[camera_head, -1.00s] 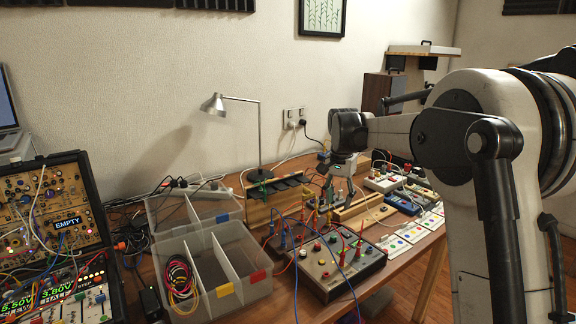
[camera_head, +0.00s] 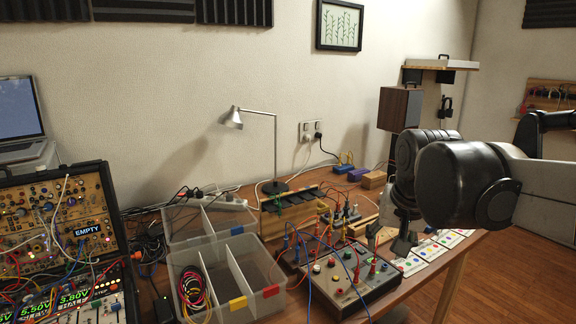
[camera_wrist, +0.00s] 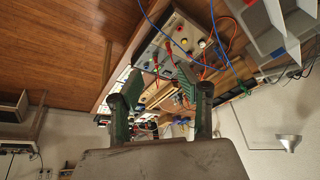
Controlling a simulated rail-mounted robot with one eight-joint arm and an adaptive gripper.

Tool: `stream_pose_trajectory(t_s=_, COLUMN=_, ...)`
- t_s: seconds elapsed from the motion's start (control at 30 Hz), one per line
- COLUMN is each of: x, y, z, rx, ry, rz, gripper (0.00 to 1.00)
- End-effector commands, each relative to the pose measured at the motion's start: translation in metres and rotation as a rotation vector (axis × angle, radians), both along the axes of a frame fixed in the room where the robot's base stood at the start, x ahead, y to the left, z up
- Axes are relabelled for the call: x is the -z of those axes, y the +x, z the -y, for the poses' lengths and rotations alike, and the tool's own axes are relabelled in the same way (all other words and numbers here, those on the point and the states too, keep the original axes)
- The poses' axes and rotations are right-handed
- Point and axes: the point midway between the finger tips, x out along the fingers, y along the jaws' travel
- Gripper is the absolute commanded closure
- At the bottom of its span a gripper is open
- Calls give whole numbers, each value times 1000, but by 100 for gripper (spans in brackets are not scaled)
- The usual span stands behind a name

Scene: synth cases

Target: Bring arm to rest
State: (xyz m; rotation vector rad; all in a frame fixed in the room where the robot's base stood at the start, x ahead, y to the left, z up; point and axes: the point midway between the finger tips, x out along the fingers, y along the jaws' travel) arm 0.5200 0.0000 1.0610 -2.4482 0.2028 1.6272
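My gripper (camera_head: 403,242) hangs above the right part of the workbench in the head view, close to the red-and-black knobbed box (camera_head: 355,283). My dark rounded wrist and arm links fill the right side and hide part of the bench behind them. In the wrist view my gripper (camera_wrist: 158,88) shows two dark fingers with green pads, spread apart. I see nothing held between them. The knobbed box (camera_wrist: 183,38) appears beyond the fingertips there, apart from them.
A clear divided bin (camera_head: 225,300) holds coiled cables. A desk lamp (camera_head: 275,150) stands behind it. A patch-panel case (camera_head: 60,225) is at the left, a laptop (camera_head: 20,110) behind it. A speaker (camera_head: 398,108) stands at the back right. Open floor (camera_head: 500,270) lies at the right.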

Motion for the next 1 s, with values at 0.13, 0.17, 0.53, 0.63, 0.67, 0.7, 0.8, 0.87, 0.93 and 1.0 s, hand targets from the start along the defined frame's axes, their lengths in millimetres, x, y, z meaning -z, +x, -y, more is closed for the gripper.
stream_pose_trajectory(t_s=0.13, x=9, y=-42, z=0, rx=-50, ry=-20, rz=52, gripper=64)
stream_pose_trajectory(t_s=0.17, x=11, y=-50, z=0, rx=-61, ry=-26, rz=62, gripper=64)
stream_pose_trajectory(t_s=0.53, x=53, y=-131, z=0, rx=-177, ry=-89, rz=185, gripper=64)
stream_pose_trajectory(t_s=0.63, x=62, y=-143, z=0, rx=-196, ry=-101, rz=205, gripper=64)
stream_pose_trajectory(t_s=0.67, x=64, y=-145, z=0, rx=-200, ry=-103, rz=210, gripper=64)
stream_pose_trajectory(t_s=0.7, x=67, y=-147, z=0, rx=-204, ry=-106, rz=214, gripper=64)
stream_pose_trajectory(t_s=0.8, x=70, y=-151, z=0, rx=-211, ry=-110, rz=221, gripper=64)
stream_pose_trajectory(t_s=0.87, x=70, y=-151, z=0, rx=-211, ry=-111, rz=222, gripper=64)
stream_pose_trajectory(t_s=0.93, x=70, y=-151, z=0, rx=-211, ry=-111, rz=222, gripper=64)
stream_pose_trajectory(t_s=1.0, x=70, y=-151, z=0, rx=-211, ry=-111, rz=222, gripper=64)
